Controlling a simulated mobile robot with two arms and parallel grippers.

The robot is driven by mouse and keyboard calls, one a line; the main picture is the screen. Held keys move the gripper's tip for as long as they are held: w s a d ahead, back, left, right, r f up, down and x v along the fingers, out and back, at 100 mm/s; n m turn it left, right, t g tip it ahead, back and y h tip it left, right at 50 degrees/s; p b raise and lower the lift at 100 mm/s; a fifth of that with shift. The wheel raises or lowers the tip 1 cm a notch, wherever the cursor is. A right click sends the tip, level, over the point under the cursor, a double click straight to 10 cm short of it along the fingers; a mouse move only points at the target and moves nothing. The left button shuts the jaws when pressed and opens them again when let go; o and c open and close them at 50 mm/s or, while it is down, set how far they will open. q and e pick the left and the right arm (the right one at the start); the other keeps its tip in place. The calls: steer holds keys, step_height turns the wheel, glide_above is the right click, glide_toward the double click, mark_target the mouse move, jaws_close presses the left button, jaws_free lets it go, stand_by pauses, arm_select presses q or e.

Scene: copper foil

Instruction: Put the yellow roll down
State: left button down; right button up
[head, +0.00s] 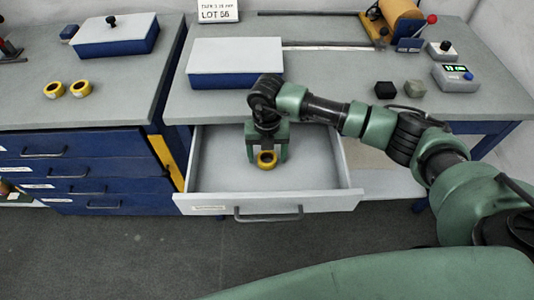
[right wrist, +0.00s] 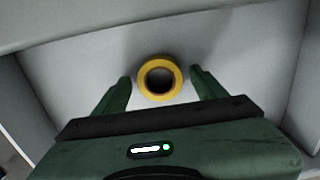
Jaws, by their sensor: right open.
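A yellow roll (head: 266,160) lies flat in the open drawer (head: 330,184) under the right-hand bench. It also shows in the right wrist view (right wrist: 160,78), with its dark centre hole facing up. My right gripper (head: 268,156) reaches down into the drawer. In the right wrist view its two green fingers (right wrist: 160,90) stand apart on either side of the roll, with a visible gap on each side. Two more yellow rolls (head: 67,89) lie on the left bench. My left gripper is not in view.
A blue box with a pale lid (head: 235,62) stands on the bench above the drawer. A second lidded box (head: 115,36) is on the left bench. The drawer floor around the roll is clear.

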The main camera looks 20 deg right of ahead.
steer(key=shift+r, duration=0.25)
step_height(320, 180, up, 12)
steer(key=shift+b, duration=0.4)
steer(key=shift+s+f, duration=0.1)
steer(key=shift+f, duration=0.05)
